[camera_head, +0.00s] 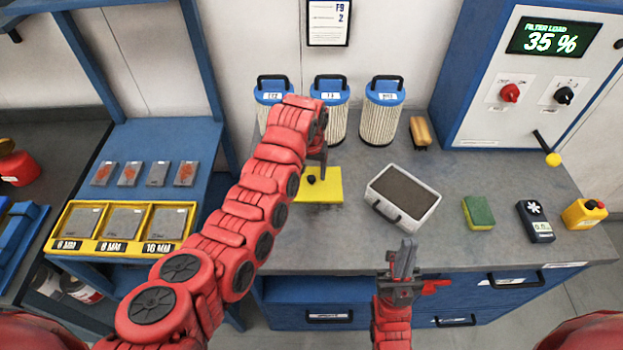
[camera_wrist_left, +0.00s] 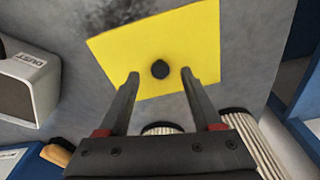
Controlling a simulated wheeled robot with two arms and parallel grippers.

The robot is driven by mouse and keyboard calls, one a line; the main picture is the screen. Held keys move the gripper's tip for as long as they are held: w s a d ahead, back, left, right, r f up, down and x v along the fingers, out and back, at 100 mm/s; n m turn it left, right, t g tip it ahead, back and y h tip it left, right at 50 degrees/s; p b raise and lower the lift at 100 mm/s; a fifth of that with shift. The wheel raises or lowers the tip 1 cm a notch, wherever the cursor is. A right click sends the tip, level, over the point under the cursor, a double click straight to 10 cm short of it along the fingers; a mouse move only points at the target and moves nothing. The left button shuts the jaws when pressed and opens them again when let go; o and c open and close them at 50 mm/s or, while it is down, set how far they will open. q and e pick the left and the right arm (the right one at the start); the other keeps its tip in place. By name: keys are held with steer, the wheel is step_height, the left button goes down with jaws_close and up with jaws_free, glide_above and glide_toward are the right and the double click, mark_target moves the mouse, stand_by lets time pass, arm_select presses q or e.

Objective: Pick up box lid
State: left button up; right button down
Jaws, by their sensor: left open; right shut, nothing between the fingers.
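The box lid is a flat yellow square plate (camera_head: 330,188) with a round black knob (camera_head: 311,180), lying on the grey bench. In the left wrist view the lid (camera_wrist_left: 125,52) is ahead of the fingers, its knob (camera_wrist_left: 160,69) between the two fingertips with a gap on each side. My left gripper (camera_head: 322,172) is open and over the lid; it also shows in the left wrist view (camera_wrist_left: 159,74). The arm hides part of the bench and perhaps the lid's left edge. My right gripper (camera_head: 405,248) is shut and empty at the bench's front edge.
A grey-white box (camera_head: 419,222) with dark contents stands right of the lid. Filter canisters (camera_head: 382,118) stand behind it. A sponge (camera_head: 478,212), a meter (camera_head: 535,222) and a yellow bottle (camera_head: 583,214) are further right. A yellow tray (camera_head: 121,248) is at left.

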mark_target(311, 182)
arm_select(q)
steer(key=shift+w+f, duration=0.2)
steer(key=shift+f, duration=1)
jaws_close()
